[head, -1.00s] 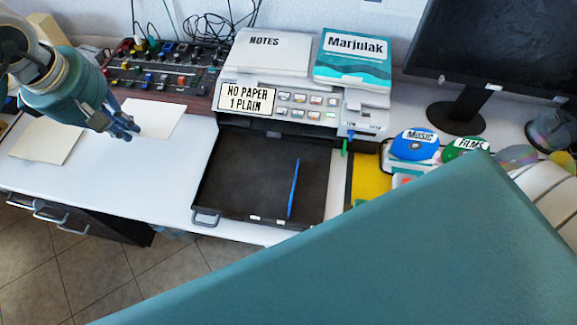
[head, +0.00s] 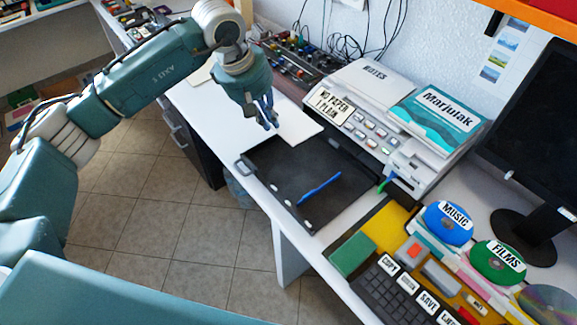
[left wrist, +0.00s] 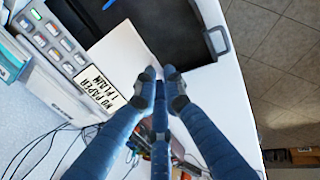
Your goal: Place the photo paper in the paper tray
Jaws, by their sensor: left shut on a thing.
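The photo paper, a white sheet (head: 298,122), is in my left gripper (head: 269,122), which is shut on its edge. In the left wrist view the three-fingered gripper (left wrist: 162,82) pinches the sheet (left wrist: 118,55) at one corner. The sheet is beside the paper tray's near-arm edge and seems to overlap it; its height above the tray is unclear. The black paper tray (head: 275,178) is pulled out of the printer (head: 385,110), and a blue pen (head: 319,189) lies in it. The printer sign (head: 334,101) reads "NO PAPER 1 PLAIN". My right gripper is not in view.
A cream sheet (head: 200,74) lies farther left on the white table (head: 205,112). A mixing panel (head: 300,60) with cables stands against the wall. Right of the tray are the keyboard (head: 390,290), labelled discs (head: 449,222) and a monitor (head: 535,140).

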